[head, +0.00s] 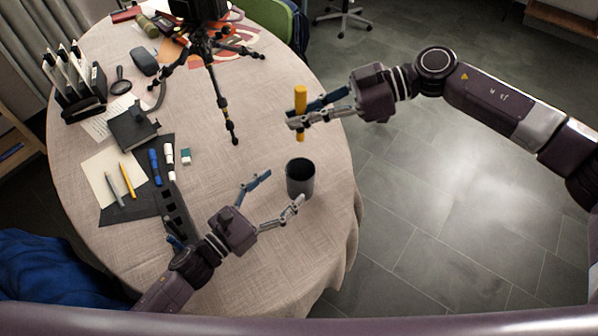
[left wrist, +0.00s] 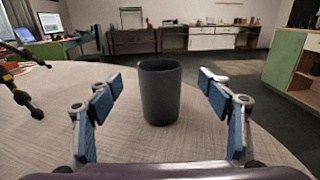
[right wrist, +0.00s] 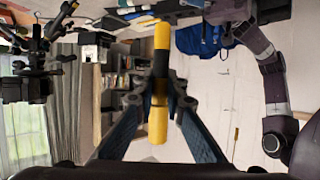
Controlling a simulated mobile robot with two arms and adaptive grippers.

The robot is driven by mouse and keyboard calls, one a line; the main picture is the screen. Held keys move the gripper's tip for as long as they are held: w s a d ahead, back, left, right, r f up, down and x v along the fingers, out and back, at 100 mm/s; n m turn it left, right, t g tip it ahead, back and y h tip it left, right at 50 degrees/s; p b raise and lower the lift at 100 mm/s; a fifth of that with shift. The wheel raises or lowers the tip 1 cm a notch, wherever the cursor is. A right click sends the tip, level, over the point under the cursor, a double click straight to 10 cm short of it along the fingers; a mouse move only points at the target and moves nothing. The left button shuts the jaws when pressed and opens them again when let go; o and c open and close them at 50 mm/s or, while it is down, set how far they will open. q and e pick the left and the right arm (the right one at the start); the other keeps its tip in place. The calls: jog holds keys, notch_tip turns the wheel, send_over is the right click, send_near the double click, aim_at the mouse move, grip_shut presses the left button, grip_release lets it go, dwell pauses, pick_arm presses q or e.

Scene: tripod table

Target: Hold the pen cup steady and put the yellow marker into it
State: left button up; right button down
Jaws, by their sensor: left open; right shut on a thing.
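The dark grey pen cup (head: 300,180) stands upright and looks empty near the right edge of the round table. My left gripper (head: 284,190) is open, with its fingers apart on either side of the cup. In the left wrist view the cup (left wrist: 160,92) stands between the open fingers, with gaps on both sides. My right gripper (head: 299,118) is shut on the yellow marker (head: 300,98), which it holds upright above the table, behind the cup in the head view. In the right wrist view the yellow marker (right wrist: 158,122) is pinched between the fingertips.
A black tripod (head: 212,75) stands on the table (head: 255,125) behind the cup. Blue and white markers (head: 169,160), a small eraser (head: 186,156), pencils and paper (head: 103,172) lie to the left. The cloth around the cup is clear.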

aim_at(310, 166)
pick_arm(q)
notch_tip(310, 166, down, 2)
jog(key=x, duration=0.7)
jog(key=shift+w+d+r, duration=0.15)
jog(key=shift+w+r, duration=0.1)
jog(key=c, duration=1.4)
pick_arm(e)
notch_tip(310, 166, down, 13)
dwell(0.5)
jog(key=c, duration=1.9)
grip_release()
